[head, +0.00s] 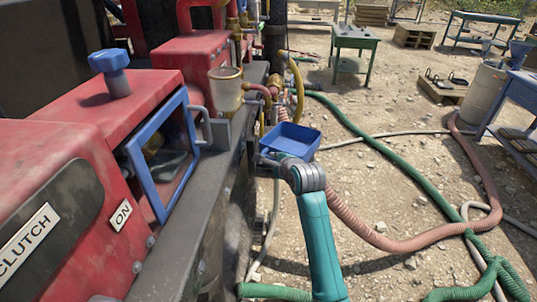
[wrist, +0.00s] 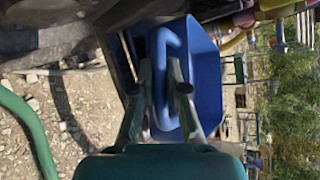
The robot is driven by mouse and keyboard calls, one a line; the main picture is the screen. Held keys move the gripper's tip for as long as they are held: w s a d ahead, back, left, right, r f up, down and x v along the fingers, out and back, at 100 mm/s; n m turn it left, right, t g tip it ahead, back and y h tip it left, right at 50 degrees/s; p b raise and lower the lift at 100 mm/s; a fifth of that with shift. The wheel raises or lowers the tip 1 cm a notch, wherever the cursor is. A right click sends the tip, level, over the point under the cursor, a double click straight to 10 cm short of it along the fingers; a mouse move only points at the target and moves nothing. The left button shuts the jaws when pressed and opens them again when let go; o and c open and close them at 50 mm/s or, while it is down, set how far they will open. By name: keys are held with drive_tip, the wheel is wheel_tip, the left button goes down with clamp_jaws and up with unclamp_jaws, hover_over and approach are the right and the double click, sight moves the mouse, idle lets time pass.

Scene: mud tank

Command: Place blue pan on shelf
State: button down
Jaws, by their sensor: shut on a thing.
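The blue pan (head: 291,139) is a shallow open tray, held in the air just right of the red machine's grey ledge. In the wrist view the pan (wrist: 207,75) shows large, with its looped blue handle between my fingers. My gripper (wrist: 163,78) is shut on that handle. In the head view my gripper (head: 270,158) is at the pan's near left edge, partly hidden by my wrist. A green table (head: 356,42) and a blue table (head: 520,100) have lower shelves; I cannot tell which shelf is meant.
The red machine (head: 60,150) fills the left, with a blue-framed window (head: 160,160) and a grey ledge (head: 185,205). A cloudy cup (head: 226,88) and yellow pipes stand near the pan. Green hose (head: 385,150) and pink hose (head: 400,243) cross the gravel. A barrel (head: 482,97) stands right.

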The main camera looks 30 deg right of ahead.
sight(268, 153)
drive_tip(key=shift+w+d, duration=0.1)
drive_tip(key=shift+w, duration=1)
drive_tip(key=x, duration=0.3)
drive_tip(key=shift+w+r, duration=0.2)
drive_tip(key=shift+r, duration=0.05)
drive_tip(key=shift+f, duration=0.4)
drive_tip(key=c, duration=1.2)
unclamp_jaws()
drive_tip(key=shift+s, duration=0.1)
drive_tip(key=d+v, duration=0.1)
drive_tip(key=v, duration=1.1)
drive_tip(key=shift+a, duration=0.4)
